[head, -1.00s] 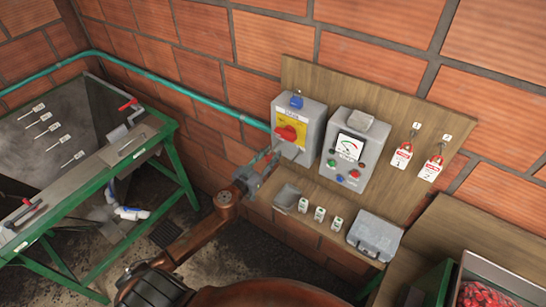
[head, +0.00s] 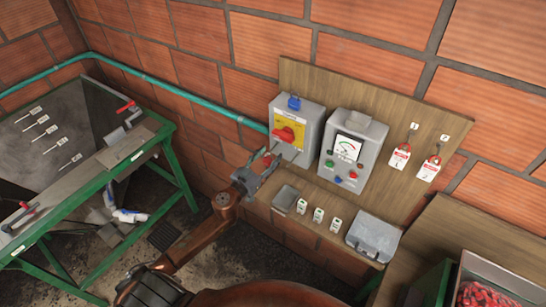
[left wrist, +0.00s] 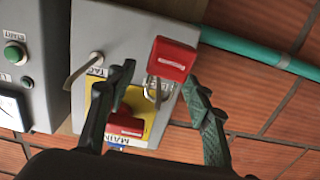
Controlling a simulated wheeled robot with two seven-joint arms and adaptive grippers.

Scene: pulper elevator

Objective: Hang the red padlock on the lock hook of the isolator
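The isolator (head: 312,122) is a grey wall box with a yellow plate and a red handle (head: 287,134). The wrist view shows its front (left wrist: 112,45) upside down. The red padlock (left wrist: 173,58) is there, its metal shackle (left wrist: 154,89) against the isolator's face, where the lock hook is mostly hidden. I cannot tell for sure whether the shackle is around the hook. My left gripper (left wrist: 163,92) is open, its fingers spread either side of the padlock and apart from it. In the head view my left gripper (head: 264,168) is just below the isolator. My right gripper is out of view.
A grey meter box (head: 352,150) is right of the isolator. Two red-and-white tags (head: 400,157) (head: 429,169) hang further right. A shelf below holds a small tray (head: 285,198), several small white-labelled blocks (head: 318,215) and a grey case (head: 374,236). A green-framed bench (head: 185,180) stands left.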

